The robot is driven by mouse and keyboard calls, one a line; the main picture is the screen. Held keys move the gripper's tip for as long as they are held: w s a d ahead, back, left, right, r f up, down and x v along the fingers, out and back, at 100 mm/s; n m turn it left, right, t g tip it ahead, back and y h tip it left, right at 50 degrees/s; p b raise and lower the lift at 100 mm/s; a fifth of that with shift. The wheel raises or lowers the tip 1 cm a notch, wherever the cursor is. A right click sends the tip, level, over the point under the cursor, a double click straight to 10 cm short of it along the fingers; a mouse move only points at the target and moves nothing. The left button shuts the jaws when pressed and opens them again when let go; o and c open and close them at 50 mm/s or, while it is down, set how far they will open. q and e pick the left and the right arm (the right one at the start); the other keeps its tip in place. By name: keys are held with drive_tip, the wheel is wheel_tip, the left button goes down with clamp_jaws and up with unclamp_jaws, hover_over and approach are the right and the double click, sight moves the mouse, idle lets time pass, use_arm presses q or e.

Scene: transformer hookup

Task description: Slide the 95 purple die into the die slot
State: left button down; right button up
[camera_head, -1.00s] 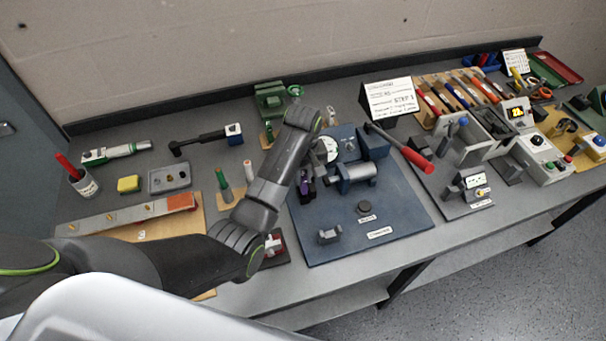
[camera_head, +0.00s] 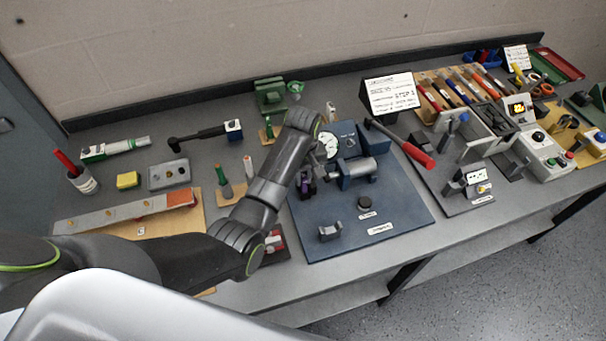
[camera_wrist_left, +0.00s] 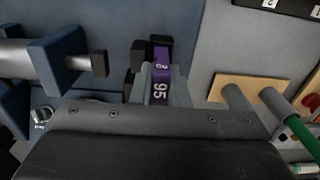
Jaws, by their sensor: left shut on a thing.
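The purple die (camera_wrist_left: 160,88) marked 95 is between the fingers of my left gripper (camera_wrist_left: 163,84), which is shut on it. In the head view the purple die (camera_head: 306,187) shows as a small patch below my left wrist, beside the blue press (camera_head: 357,172). In the left wrist view, black blocks (camera_wrist_left: 139,57) stand at and beside the die's far end. They look like the die slot, but I cannot tell whether the die is inside or only touching. The press ram (camera_wrist_left: 98,63) points toward the die. My right gripper is not in view.
The press stands on a blue base plate (camera_head: 400,213) with a gauge (camera_head: 328,146) and a red-handled lever (camera_head: 418,155). A wooden stand with a green-handled tool (camera_head: 224,185) is left of my wrist. The plate's front right is mostly clear.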

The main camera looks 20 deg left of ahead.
use_arm(q)
drive_tip(key=shift+f, duration=0.65)
drive_tip(key=c, duration=1.3)
unclamp_jaws()
wheel_tip(320, 180, up, 2)
drive_tip(key=shift+r+p, duration=0.25)
drive_tip(key=shift+p, duration=0.65)
drive_tip(key=shift+r, duration=1.25)
